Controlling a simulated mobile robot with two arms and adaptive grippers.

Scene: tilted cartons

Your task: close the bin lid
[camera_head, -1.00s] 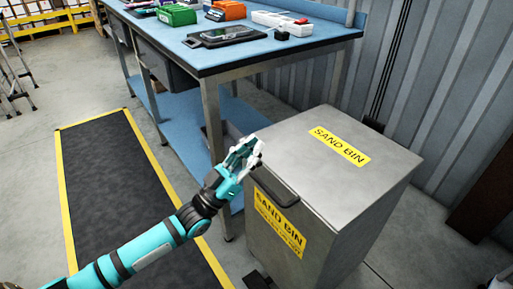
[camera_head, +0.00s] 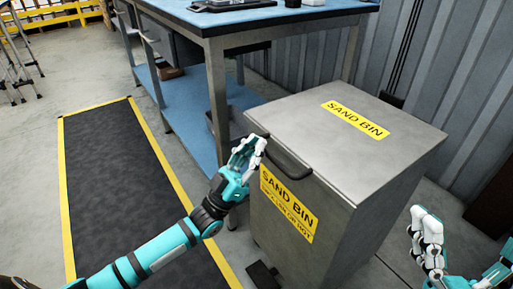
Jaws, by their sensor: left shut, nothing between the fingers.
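The grey metal sand bin (camera_head: 335,225) stands at the right of centre. Its lid (camera_head: 300,115), with a yellow SAND BIN label, lies flat on top, with no gap visible at its edge. A dark handle (camera_head: 287,160) is on the front, just under the lid's edge. My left gripper (camera_head: 250,152) is shut and empty, at the bin's front left, just left of the handle. I cannot tell whether it touches the bin. My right gripper (camera_head: 427,228) is right of the bin, apart from the lid; its finger opening is unclear.
A blue workbench (camera_head: 240,18) with a lower shelf stands behind and left of the bin. A corrugated wall (camera_head: 440,90) is behind. A dark mat (camera_head: 115,180) with yellow edges lies on the floor at the left. A pedal (camera_head: 262,273) sits at the bin's foot.

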